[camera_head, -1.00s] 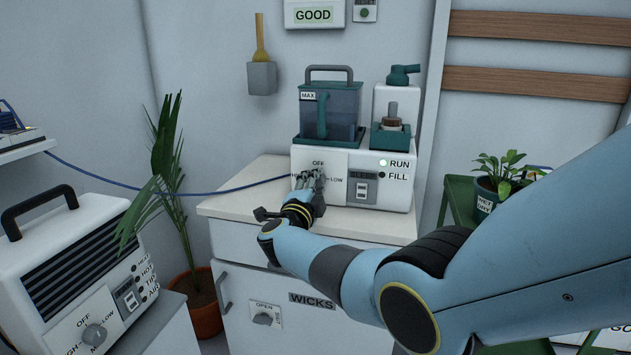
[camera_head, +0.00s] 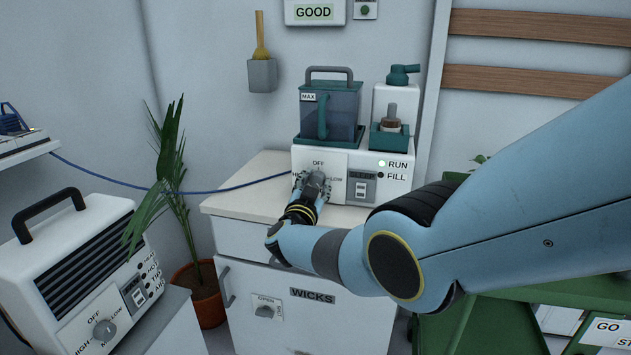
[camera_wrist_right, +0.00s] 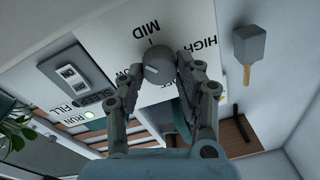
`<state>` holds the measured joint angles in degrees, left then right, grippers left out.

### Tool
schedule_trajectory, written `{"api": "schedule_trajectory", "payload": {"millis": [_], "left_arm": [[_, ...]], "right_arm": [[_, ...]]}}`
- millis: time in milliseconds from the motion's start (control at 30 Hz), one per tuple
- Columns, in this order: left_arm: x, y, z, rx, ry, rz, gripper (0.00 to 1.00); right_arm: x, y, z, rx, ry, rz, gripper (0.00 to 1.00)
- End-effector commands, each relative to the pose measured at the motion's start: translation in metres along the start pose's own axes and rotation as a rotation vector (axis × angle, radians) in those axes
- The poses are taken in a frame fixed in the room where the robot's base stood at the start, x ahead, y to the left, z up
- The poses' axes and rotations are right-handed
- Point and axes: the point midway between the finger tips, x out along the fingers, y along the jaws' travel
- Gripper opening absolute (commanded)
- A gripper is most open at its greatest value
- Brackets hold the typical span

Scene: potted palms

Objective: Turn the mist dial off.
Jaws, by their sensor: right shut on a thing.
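The mist dial (camera_wrist_right: 158,66) is a round grey knob on the white front panel of the humidifier (camera_head: 301,158). OFF shows above it in the head view, with LOW to its right and HIGH partly covered at its left. MID shows in the wrist view. A pale line crosses the knob's face, but I cannot tell which label it points to. My right gripper (camera_head: 315,184) is at the panel, shut on the dial with one finger on each side, as the right wrist view shows (camera_wrist_right: 157,72). My left gripper is not in view.
A white heater (camera_head: 90,265) with its own dial (camera_head: 104,330) stands at the left. A potted palm (camera_head: 170,190) is between it and the white cabinet (camera_head: 330,305). A blue cable (camera_head: 130,186) runs to the humidifier. A green cart (camera_head: 490,325) is at lower right.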

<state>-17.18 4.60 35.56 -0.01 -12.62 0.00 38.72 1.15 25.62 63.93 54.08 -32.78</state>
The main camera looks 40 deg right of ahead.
Motion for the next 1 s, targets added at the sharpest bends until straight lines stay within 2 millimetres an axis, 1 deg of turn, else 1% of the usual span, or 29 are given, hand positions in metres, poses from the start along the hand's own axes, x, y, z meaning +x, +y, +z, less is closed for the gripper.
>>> {"api": "schedule_trajectory", "payload": {"millis": [200, 700, 833, 1000], "left_arm": [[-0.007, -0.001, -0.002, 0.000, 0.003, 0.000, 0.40], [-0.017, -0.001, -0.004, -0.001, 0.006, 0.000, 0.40], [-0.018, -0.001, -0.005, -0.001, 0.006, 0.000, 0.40], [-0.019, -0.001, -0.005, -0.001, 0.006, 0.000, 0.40]], "right_arm": [[-0.002, 0.000, 0.001, -0.207, -0.017, -0.008, 0.02], [-0.002, -0.001, 0.002, -0.678, -0.043, -0.026, 0.02], [-0.002, -0.001, 0.003, -0.786, -0.049, -0.030, 0.02], [-0.002, -0.001, 0.003, -0.878, -0.053, -0.033, 0.02]]}}
